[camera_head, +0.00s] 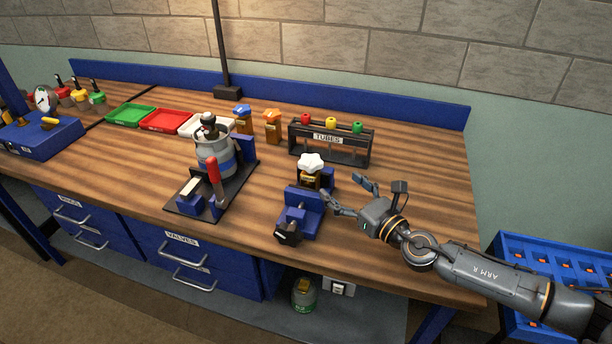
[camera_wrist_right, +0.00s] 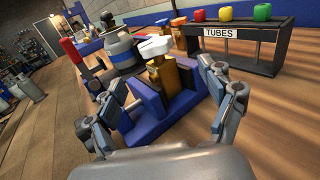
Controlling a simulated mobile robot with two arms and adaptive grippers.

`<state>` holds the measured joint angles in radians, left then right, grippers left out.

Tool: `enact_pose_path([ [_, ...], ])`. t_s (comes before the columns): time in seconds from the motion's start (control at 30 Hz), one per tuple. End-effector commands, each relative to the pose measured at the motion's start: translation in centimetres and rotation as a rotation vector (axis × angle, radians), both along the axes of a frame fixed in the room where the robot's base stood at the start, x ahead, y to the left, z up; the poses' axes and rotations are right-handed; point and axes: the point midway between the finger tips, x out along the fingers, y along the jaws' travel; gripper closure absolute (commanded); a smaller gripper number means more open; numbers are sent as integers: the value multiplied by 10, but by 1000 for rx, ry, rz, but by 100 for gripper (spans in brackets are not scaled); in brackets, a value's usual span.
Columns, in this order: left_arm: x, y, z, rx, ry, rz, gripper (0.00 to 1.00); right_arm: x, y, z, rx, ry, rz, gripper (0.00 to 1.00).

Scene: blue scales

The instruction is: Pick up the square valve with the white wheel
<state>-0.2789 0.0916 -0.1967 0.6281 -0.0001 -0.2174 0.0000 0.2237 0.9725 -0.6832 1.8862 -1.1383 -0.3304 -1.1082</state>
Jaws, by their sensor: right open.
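The valve with the white wheel (camera_head: 312,161) has a brass body and stands upright in a blue vise (camera_head: 300,212) on the workbench. In the right wrist view the white wheel (camera_wrist_right: 155,47) sits on top and the brass body (camera_wrist_right: 172,74) is between the blue jaws. My right gripper (camera_head: 350,193) is open and empty, just to the right of the vise and valve. In the right wrist view its two fingers (camera_wrist_right: 166,105) spread to either side of the vise and valve, with the valve beyond the fingertips. My left gripper is not in view.
A tubes rack (camera_head: 330,148) with coloured caps stands behind the valve. Left of the vise, a grey cylinder (camera_head: 212,152) stands on a black plate near a red handle (camera_head: 214,174). Orange (camera_head: 272,124) and blue-topped valves stand behind. The bench right of the rack is clear.

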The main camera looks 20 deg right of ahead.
Motion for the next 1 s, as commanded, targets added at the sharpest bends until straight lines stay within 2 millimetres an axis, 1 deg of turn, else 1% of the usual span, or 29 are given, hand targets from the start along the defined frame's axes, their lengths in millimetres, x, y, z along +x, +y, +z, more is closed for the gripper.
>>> enact_pose_path([
  [0.03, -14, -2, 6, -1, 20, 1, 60, 12, 5, 6, 5, -5, -2, 18],
  [0.1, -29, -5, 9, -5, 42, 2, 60, 25, 10, 6, 5, -3, -1, 18],
  [0.2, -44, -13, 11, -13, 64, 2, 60, 41, 16, 4, 6, -2, -2, 18],
  [0.27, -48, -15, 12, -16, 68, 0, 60, 49, 18, 3, 5, -1, -1, 18],
  [0.37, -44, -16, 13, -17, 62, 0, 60, 56, 21, 2, 4, -1, -1, 18],
  [0.47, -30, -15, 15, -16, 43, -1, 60, 61, 24, 3, 4, -1, -1, 18],
  [0.53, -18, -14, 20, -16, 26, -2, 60, 68, 29, 5, 5, -1, -1, 18],
  [0.63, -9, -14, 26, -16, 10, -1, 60, 82, 38, 6, 7, -2, 0, 18],
  [0.8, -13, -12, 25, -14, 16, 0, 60, 101, 44, 3, 4, -1, -2, 18],
  [1.0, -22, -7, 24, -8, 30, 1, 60, 104, 46, 2, 4, 1, -1, 18],
])
